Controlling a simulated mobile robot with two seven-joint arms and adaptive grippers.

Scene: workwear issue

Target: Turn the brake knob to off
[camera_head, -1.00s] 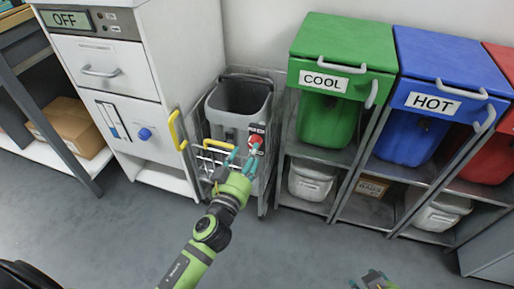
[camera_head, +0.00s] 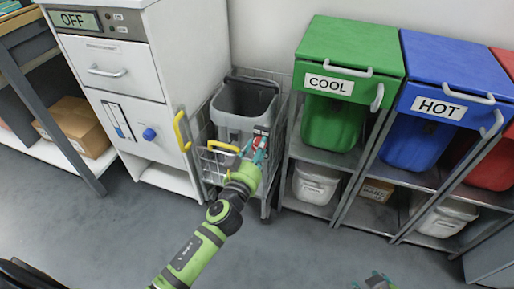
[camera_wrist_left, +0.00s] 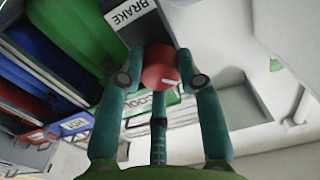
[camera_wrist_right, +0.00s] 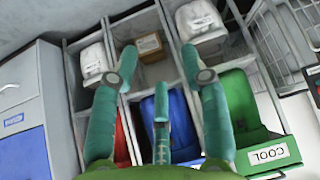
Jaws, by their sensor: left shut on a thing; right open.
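The red brake knob (camera_wrist_left: 160,70) is round with a white mark on its face, on a dark panel with a BRAKE label (camera_wrist_left: 127,12) in the left wrist view. My left gripper (camera_wrist_left: 160,78) has its teal fingers shut around the knob. In the head view this gripper (camera_head: 260,152) reaches the panel on the front of the wire cart and mostly hides the knob. My right gripper (camera_wrist_right: 158,78) is open and empty; its tip also shows at the bottom of the head view (camera_head: 376,280).
The cart (camera_head: 210,158) holds a grey bin (camera_head: 243,103). A white cabinet (camera_head: 175,60) with a yellow handle (camera_head: 181,131) and OFF display stands to its left. A rack with green COOL (camera_head: 345,60) and blue HOT (camera_head: 450,75) bins stands right. Floor in front is clear.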

